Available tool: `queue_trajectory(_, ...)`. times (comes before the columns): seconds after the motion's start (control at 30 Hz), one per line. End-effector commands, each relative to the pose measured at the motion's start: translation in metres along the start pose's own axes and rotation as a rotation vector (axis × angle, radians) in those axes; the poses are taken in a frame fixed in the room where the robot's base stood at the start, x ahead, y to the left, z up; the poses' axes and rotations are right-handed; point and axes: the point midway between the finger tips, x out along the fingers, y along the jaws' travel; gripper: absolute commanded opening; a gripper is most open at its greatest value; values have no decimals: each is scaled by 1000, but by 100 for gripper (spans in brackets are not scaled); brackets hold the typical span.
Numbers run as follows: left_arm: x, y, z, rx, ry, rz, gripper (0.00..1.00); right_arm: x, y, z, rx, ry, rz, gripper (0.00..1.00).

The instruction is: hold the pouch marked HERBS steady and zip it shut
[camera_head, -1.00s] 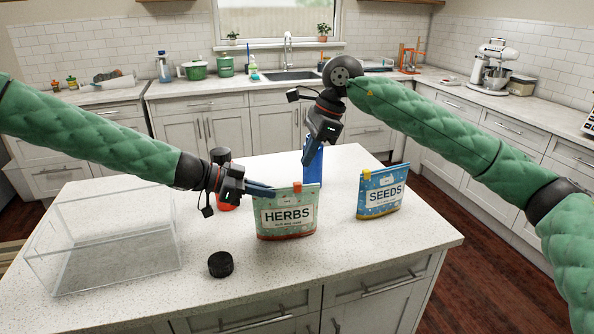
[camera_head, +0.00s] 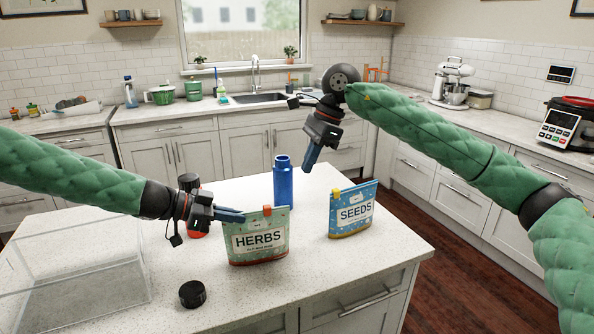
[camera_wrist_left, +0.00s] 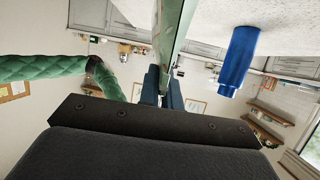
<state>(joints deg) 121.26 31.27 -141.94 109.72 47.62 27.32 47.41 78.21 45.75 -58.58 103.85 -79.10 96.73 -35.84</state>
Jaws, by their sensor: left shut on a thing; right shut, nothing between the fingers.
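The green HERBS pouch (camera_head: 258,246) stands upright on the white counter, with an orange zip slider (camera_head: 267,210) at its top edge, right of the middle. My left gripper (camera_head: 240,215) is shut on the pouch's upper left edge. In the left wrist view the pouch (camera_wrist_left: 172,35) is seen edge-on between the fingers. My right gripper (camera_head: 310,160) is shut and empty, in the air above and to the right of the slider, apart from the pouch. Whether the zip is fully closed is too small to tell.
The blue SEEDS pouch (camera_head: 352,212), with a yellow slider, stands to the right. A blue bottle (camera_head: 283,184) stands behind HERBS. A black lid (camera_head: 192,294) lies front left, near a clear box (camera_head: 75,275). A red and black container (camera_head: 189,205) is behind my left gripper.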

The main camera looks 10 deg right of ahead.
Motion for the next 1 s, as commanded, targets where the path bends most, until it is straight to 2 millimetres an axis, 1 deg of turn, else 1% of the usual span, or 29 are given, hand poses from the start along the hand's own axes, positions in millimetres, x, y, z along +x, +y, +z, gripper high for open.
queue_trajectory(0.03,0,0,1,-1,-1,-1,0,9,0,0,0,1,2,0)
queue_trajectory(0.5,0,0,1,-1,-1,0,0,90,1,0,0,1,2,0)
queue_trajectory(0.53,0,0,1,-1,-1,0,0,88,0,8,-4,0,0,0)
queue_trajectory(0.6,0,0,1,-1,-1,0,0,92,0,18,-4,-1,0,0)
queue_trajectory(0.7,0,0,1,-1,-1,0,0,96,0,27,-2,0,0,0)
queue_trajectory(0.83,0,0,2,-1,-2,0,0,99,0,35,-1,0,0,0)
queue_trajectory(1.0,0,0,2,-1,-1,0,0,100,0,38,0,0,0,0)
